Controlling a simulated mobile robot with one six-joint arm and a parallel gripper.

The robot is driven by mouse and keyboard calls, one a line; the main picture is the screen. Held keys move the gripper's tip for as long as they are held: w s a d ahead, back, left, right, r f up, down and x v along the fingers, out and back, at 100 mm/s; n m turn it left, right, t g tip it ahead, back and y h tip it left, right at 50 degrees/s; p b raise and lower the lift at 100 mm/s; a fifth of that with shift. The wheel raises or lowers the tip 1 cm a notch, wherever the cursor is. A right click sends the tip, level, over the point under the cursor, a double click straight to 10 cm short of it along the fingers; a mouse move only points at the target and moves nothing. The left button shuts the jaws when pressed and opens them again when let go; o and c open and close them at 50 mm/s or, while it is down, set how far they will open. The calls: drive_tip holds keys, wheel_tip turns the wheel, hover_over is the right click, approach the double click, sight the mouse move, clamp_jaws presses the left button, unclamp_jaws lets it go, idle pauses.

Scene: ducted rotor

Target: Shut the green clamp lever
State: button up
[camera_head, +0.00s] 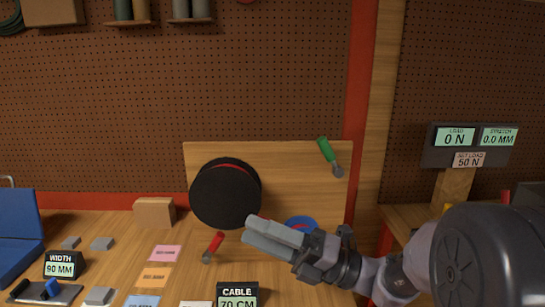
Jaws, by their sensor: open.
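The green clamp lever (326,151) is mounted near the upper right of an upright wooden board (285,160). Its green handle tilts up and to the left from a grey metal pivot. My gripper (256,232) is open, in front of the lower part of the board. It is below and to the left of the green lever and apart from it. No object shows between its fingers.
A black round drum (225,193) and a partly hidden blue disc (300,223) sit at the board. A red-handled lever (213,246) is left of my gripper. A cable display (237,296) stands in front. A load display (470,145) stands right. Space before the green lever looks clear.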

drive_tip(key=s+a+f+n+g+h, duration=0.2)
drive_tip(key=s+f+n+g+h, duration=0.15)
drive_tip(key=s+n, duration=0.4)
drive_tip(key=s+a+f+n+g+h, duration=0.25)
drive_tip(key=s+f+n+h, duration=0.2)
drive_tip(key=s+n, duration=0.3)
drive_tip(key=s+d+f+n+t+h, duration=0.1)
drive_tip(key=s+d+f+n+h, duration=0.3)
drive_tip(key=s+d+n+h, duration=0.1)
drive_tip(key=w+d+n+t+h, duration=0.1)
drive_tip(key=d+n+t+h, duration=0.5)
drive_tip(key=d+n, duration=0.3)
drive_tip(key=shift+w+d, duration=0.4)
drive_tip(key=shift+d, duration=0.45)
drive_tip(key=shift+f, duration=0.1)
